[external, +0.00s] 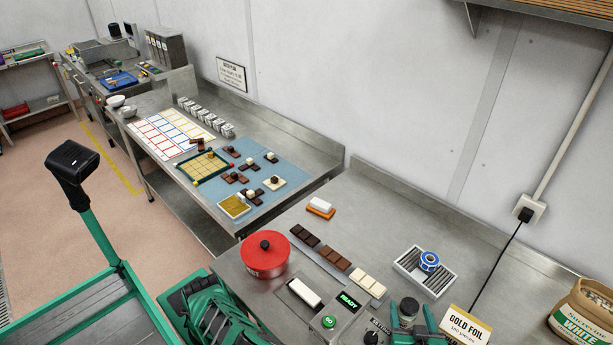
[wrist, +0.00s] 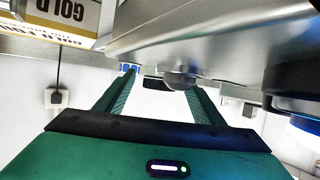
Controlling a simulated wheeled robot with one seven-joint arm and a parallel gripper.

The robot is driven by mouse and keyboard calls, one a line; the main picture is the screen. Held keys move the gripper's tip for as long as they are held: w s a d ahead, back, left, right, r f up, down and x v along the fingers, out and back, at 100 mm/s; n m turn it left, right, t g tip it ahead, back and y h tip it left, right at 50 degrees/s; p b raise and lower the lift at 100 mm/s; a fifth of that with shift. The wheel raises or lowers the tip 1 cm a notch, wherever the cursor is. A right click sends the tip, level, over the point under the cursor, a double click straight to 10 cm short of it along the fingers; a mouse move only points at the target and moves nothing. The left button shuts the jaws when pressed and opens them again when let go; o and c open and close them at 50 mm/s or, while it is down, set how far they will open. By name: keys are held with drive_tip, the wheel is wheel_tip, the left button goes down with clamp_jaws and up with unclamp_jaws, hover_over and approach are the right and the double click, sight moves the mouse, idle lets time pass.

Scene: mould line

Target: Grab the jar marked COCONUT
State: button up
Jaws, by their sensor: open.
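My gripper (external: 411,318) is open at the front of the near steel bench. I cannot tell whether the fingers touch the jar. No readable COCONUT marking shows.
A gold foil box (external: 466,326) stands right of my gripper and shows upside down in the wrist view (wrist: 62,20).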

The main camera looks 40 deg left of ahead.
drive_tip(key=c, duration=1.3)
